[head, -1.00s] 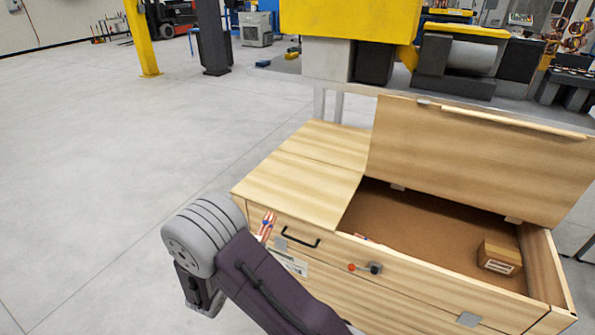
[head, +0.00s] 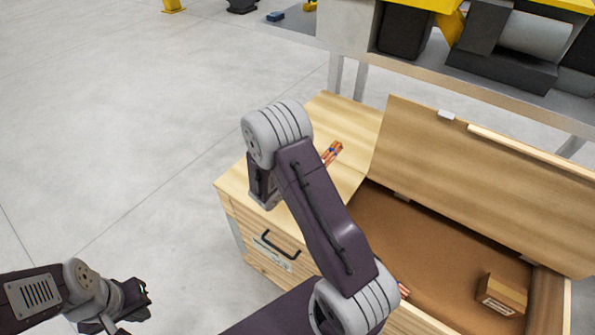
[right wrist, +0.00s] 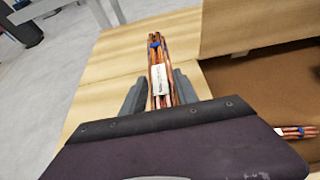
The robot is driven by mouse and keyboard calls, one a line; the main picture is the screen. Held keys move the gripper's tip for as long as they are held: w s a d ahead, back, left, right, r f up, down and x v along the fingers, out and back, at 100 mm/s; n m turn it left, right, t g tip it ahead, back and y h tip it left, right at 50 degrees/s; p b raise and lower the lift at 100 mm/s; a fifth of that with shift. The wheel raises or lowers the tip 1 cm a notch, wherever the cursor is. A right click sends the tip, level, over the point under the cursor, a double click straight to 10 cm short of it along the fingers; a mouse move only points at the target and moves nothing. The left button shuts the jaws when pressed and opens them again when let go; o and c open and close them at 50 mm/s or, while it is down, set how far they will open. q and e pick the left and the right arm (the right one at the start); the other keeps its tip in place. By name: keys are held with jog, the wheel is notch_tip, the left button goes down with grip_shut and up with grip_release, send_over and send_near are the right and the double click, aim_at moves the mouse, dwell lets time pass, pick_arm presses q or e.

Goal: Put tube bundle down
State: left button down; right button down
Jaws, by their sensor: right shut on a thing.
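My right gripper (right wrist: 158,92) is shut on a tube bundle (right wrist: 156,60), copper-coloured tubes with a blue tie and a white label. The bundle points away from me over the flat closed top (right wrist: 100,110) of a wooden chest, left of its open compartment. I cannot tell whether it touches the wood. In the head view the bundle's end (head: 332,152) shows past my right arm, which hides that gripper. Another bundle (right wrist: 297,132) with a blue tie shows at the right in the right wrist view. My left gripper (head: 140,300) is at lower left, over the floor; its jaws are unclear.
The chest's lid (head: 440,165) stands open behind the brown compartment (head: 430,240). A small cardboard box (head: 503,293) lies inside at the right. A metal bench (head: 450,85) with machinery stands behind.

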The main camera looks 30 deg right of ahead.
jog(key=w+a+f, duration=0.2)
jog(key=w, duration=0.1)
jog(key=w+a+f, duration=0.2)
jog(key=w, duration=0.1)
jog(key=w+a+f, duration=0.2)
jog(key=w+f, duration=0.1)
jog(key=shift+w+a, duration=0.4)
jog(key=shift+f, duration=1.95)
jog(key=shift+f, duration=0.1)
jog(key=c, duration=0.9)
grip_release()
